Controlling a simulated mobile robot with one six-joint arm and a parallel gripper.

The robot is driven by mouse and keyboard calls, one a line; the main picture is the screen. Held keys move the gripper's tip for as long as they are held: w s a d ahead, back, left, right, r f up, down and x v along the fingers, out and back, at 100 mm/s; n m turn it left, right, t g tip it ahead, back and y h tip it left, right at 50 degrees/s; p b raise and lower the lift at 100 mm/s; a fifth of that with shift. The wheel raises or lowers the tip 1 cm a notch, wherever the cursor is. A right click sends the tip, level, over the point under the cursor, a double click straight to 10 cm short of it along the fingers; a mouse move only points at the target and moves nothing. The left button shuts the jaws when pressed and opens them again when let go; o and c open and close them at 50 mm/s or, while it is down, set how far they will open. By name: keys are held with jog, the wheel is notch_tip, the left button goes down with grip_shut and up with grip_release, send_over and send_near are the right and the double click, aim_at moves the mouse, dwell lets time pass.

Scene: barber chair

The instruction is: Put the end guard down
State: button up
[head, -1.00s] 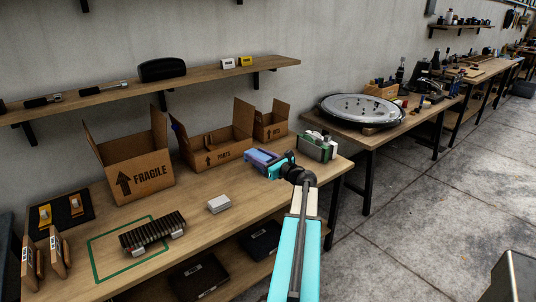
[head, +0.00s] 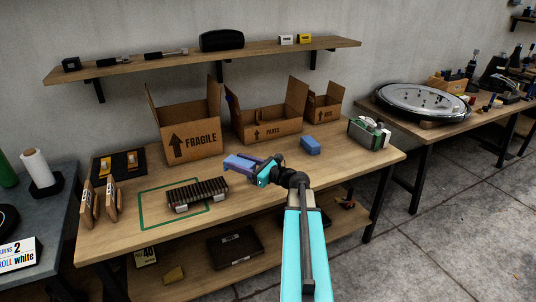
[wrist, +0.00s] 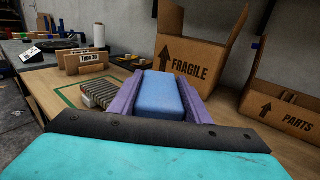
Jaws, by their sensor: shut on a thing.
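My gripper (head: 240,162) is at the middle of the workbench, just right of and behind the dark ribbed block (head: 198,193). In the wrist view its two purple fingers (wrist: 165,98) are shut on a blue block (wrist: 158,96), which I take to be the end guard. Whether its underside touches the bench cannot be told. The ribbed block lies in a green outline (head: 146,224) and also shows in the wrist view (wrist: 102,94), left of the fingers. Another blue block (head: 310,146) stands on the bench to the right of my gripper.
Open cardboard boxes marked FRAGILE (head: 192,143) and PARTS (head: 270,131) stand along the back of the bench (head: 262,222). Upright wooden holders (head: 90,203) are at the left end. A green and white device (head: 368,134) is at the right end. The front bench strip is clear.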

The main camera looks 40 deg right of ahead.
jog(key=a+f+n+g+y+b, duration=0.2)
jog(key=a+f+n+g+y, duration=0.1)
jog(key=a, duration=1.6)
jog(key=s+a+f+n+g+y+b, duration=0.1)
jog(key=a+f+n+g+y+b, duration=0.2)
jog(key=a, duration=1.6)
jog(key=f+n+y, duration=0.1)
jog(key=f+y, duration=0.1)
jog(key=y, duration=0.1)
jog(key=shift+n+g+y, duration=0.3)
jog(key=shift+d, duration=0.15)
